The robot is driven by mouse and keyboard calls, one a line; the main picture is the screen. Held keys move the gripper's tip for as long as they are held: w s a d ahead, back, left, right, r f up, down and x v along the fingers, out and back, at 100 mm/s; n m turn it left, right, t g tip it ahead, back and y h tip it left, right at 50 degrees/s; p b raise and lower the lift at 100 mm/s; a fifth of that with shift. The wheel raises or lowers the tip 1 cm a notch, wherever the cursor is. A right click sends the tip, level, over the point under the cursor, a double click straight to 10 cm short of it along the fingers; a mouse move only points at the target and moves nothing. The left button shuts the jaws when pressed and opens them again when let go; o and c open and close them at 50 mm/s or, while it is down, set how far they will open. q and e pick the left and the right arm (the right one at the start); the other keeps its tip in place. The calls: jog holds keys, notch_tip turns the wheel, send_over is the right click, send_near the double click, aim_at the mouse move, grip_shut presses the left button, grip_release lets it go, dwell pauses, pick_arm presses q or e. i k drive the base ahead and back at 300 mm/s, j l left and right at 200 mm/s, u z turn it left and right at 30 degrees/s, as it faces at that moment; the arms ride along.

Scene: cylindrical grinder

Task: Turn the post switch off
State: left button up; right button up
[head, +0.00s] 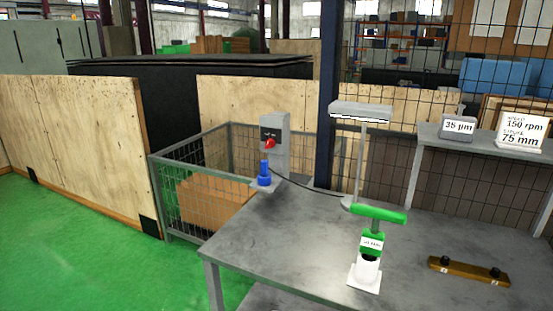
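A grey post (281,138) stands at the table's far left corner. A dark panel on its face carries a red switch knob (269,143). The knob's exact setting is too small to read. A blue cylindrical object (264,174) stands on a small plate just in front of the post. A dark cable runs from the post toward the lamp. Neither of my grippers is in view.
The grey table (290,235) holds a desk lamp (360,112), a green-handled tool in a white stand (365,275) and a brown block with black knobs (468,271). A wire crate (200,185) stands behind left. Green floor at left is clear.

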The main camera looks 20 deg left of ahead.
aim_at(271, 143)
jog(key=i+j+z, duration=0.1)
jog(key=j, duration=0.95)
jog(key=i+j+z, duration=0.15)
jog(key=j, duration=0.9)
jog(key=k, duration=0.05)
